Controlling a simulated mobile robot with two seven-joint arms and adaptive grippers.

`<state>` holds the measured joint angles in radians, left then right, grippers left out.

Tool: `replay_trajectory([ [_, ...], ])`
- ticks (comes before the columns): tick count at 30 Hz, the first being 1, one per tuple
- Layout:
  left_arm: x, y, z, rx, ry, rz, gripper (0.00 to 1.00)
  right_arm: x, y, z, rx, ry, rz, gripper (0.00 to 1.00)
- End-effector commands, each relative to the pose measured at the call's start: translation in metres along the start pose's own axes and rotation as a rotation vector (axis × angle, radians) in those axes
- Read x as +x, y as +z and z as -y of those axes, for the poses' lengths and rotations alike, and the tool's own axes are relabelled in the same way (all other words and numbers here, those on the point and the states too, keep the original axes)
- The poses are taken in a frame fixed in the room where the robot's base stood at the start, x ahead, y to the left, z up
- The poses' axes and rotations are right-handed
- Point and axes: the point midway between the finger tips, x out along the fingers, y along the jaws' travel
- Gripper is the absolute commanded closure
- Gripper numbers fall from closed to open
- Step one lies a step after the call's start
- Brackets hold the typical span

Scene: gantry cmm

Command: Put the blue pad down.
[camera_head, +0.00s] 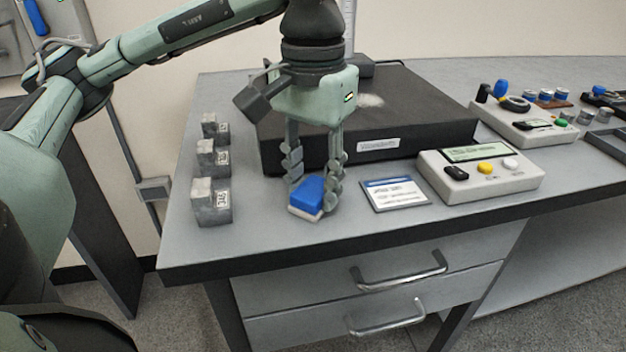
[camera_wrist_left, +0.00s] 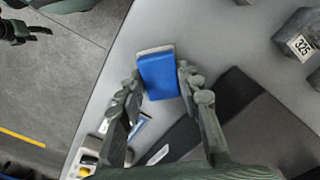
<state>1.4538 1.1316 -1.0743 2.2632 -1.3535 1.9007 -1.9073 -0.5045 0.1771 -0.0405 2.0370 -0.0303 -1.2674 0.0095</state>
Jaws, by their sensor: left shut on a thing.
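The blue pad (camera_head: 309,191), with a pale base, is between the fingers of my left gripper (camera_head: 315,180), which is shut on it. The pad is over the front part of the grey bench top (camera_head: 265,228), just in front of the black slab. I cannot tell whether its base touches the bench. In the left wrist view the blue pad (camera_wrist_left: 158,75) sits between the fingertips of the left gripper (camera_wrist_left: 160,82). A dark jointed part at that view's upper left looks like my right gripper (camera_wrist_left: 20,30); its jaws are unclear.
Several grey marked blocks (camera_head: 211,202) stand in a row on the left. The black slab (camera_head: 420,112) is behind the pad. A label card (camera_head: 396,194) and a button box (camera_head: 480,178) are to the right.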

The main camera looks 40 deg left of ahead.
Motion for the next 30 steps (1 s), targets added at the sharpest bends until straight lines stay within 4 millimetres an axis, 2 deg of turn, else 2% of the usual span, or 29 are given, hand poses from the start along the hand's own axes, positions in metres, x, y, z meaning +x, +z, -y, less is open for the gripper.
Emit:
replay_trajectory([
  [2,0.001,0.000,0.000,0.000,0.000,0.000,0.98,-0.004,-0.004,0.000,0.000,0.001,-0.011,0.41],
  [3,0.001,0.000,0.000,0.000,0.000,0.000,0.62,-0.007,-0.005,-0.001,0.001,0.002,-0.015,0.41],
  [7,0.001,0.000,0.000,0.000,0.000,0.001,0.46,-0.009,-0.005,-0.001,0.001,0.002,-0.017,0.41],
  [18,-0.002,0.000,0.000,0.000,0.000,0.001,0.45,-0.006,0.003,-0.001,0.000,0.000,0.000,0.41],
  [20,-0.005,0.000,0.000,0.000,0.000,0.001,0.45,0.001,0.002,0.000,-0.001,-0.002,0.002,0.41],
  [21,-0.009,-0.001,0.000,0.000,0.001,-0.002,0.45,0.007,0.002,0.001,-0.001,-0.004,0.002,0.41],
  [23,-0.019,-0.001,-0.001,0.002,0.002,-0.002,0.45,0.006,0.001,0.001,-0.001,-0.005,-0.001,0.41],
  [26,-0.043,-0.001,-0.001,0.002,0.002,-0.004,0.45,0.007,0.001,0.001,-0.001,-0.006,-0.001,0.41],
  [30,-0.081,-0.001,0.000,0.000,0.001,-0.006,0.45,0.023,0.009,0.006,0.001,-0.019,0.013,0.41],
])
